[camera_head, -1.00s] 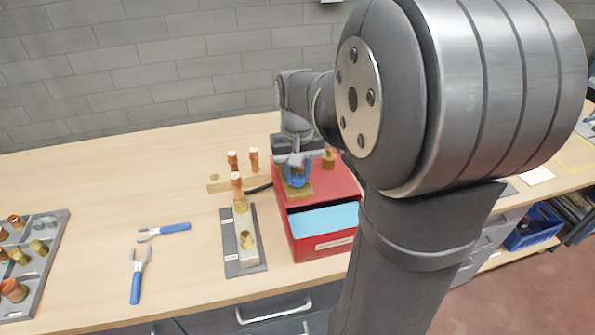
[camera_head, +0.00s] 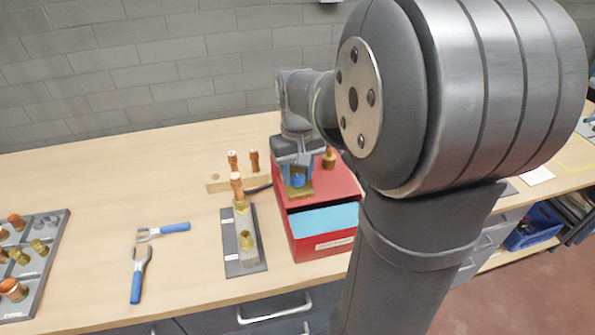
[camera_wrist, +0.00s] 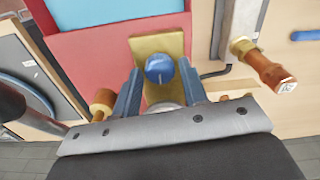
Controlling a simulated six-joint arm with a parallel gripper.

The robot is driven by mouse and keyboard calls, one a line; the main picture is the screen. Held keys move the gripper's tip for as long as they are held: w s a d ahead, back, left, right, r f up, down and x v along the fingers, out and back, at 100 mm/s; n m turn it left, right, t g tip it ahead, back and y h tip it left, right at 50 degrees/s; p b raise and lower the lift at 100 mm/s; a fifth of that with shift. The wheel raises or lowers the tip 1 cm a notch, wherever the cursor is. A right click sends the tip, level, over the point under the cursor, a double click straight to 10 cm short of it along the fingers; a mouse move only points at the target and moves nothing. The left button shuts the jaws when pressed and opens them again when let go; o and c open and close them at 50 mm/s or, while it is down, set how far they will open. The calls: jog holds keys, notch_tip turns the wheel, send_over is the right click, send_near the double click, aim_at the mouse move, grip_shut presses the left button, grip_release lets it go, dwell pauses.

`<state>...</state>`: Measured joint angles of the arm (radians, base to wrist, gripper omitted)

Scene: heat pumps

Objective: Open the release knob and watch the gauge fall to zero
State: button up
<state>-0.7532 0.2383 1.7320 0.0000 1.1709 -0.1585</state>
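The blue release knob (camera_head: 298,181) stands on a brass plate (camera_head: 299,193) on top of the red box (camera_head: 330,183). In the wrist view the round knob (camera_wrist: 159,68) has a pale mark on its top, and the brass plate (camera_wrist: 172,43) lies under it. My gripper (camera_wrist: 160,71) is open, with one finger on each side of the knob; gaps show between the fingers and the knob.
A brass fitting (camera_head: 329,159) stands on the box to the right of the knob. A block with a copper-topped fitting (camera_head: 243,220) stands left of the box. Two blue-handled tools (camera_head: 136,282) and a tray of fittings (camera_head: 52,245) lie further left, with bare table between.

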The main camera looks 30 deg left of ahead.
aim_at(297, 177)
jog(key=shift+r, duration=0.1)
notch_tip(297, 177, up, 17)
dwell(0.6)
dwell(0.4)
notch_tip(297, 177, down, 17)
jog(key=shift+f, duration=0.15)
dwell(0.5)
